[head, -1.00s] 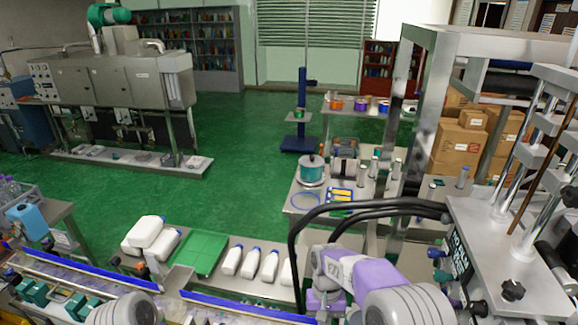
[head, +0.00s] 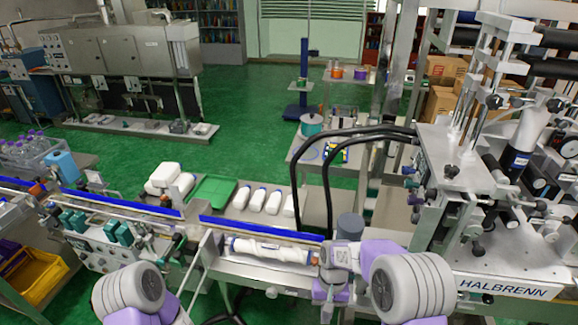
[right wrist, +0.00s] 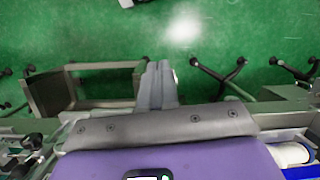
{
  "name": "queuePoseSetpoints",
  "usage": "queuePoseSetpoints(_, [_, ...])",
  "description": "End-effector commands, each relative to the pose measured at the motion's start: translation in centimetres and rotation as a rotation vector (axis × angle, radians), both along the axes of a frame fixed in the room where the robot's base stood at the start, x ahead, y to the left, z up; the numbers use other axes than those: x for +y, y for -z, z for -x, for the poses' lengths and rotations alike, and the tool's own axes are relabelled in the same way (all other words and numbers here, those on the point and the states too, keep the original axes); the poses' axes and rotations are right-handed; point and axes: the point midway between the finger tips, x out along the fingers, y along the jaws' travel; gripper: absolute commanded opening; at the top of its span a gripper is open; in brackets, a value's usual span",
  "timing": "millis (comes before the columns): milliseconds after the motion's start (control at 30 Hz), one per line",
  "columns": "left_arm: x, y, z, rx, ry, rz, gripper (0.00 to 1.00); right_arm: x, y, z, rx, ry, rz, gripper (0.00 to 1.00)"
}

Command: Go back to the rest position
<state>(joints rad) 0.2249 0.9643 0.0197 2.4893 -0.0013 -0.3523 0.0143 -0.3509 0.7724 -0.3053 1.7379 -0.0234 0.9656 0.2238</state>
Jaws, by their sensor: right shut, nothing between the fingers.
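My right gripper (head: 328,292) hangs at the front edge of the conveyor in the head view, and its fingers are hard to make out there. In the right wrist view the two grey fingers (right wrist: 157,86) lie side by side, shut and empty, above green floor. A white round end (right wrist: 292,154) shows at the right edge of the wrist view. My left arm shows at the lower left of the head view, with its gripper out of sight.
The labelling machine (head: 505,270) stands close on the right, with black hoses (head: 325,180) arching beside my right arm. White bottles (head: 257,199) and a green tray (head: 212,189) sit behind the conveyor's blue rail (head: 255,229). A yellow crate (head: 38,272) is at the lower left.

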Motion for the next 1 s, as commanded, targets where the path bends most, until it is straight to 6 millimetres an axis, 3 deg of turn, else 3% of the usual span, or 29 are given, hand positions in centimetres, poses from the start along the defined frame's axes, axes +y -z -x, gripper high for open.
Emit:
queuePoseSetpoints(33, [0.0,0.7,0.0,0.000,0.000,0.000,0.00,-0.3,2.0,0.6,0.001,0.007,-0.012,0.00])
queuePoseSetpoints(267, [0.0,3.1,0.1,0.002,0.001,0.000,0.00,-0.8,11.0,4.0,-0.046,0.041,-0.082,0.00])
queuePoseSetpoints(400, [0.0,5.3,0.1,0.002,0.001,0.000,0.00,-0.9,17.7,7.9,-0.097,0.086,-0.145,0.00])
queuePoseSetpoints(500, [0.0,6.8,0.1,0.002,0.001,0.000,0.00,-0.6,21.4,10.9,-0.146,0.124,-0.187,0.00])
queuePoseSetpoints(700, [0.0,8.9,0.1,0.002,0.001,0.000,0.00,0.2,24.8,15.2,-0.232,0.191,-0.240,0.00])
queuePoseSetpoints(1000, [0.0,9.3,0.1,0.002,0.001,0.000,0.00,0.6,25.2,16.6,-0.279,0.221,-0.257,0.00])
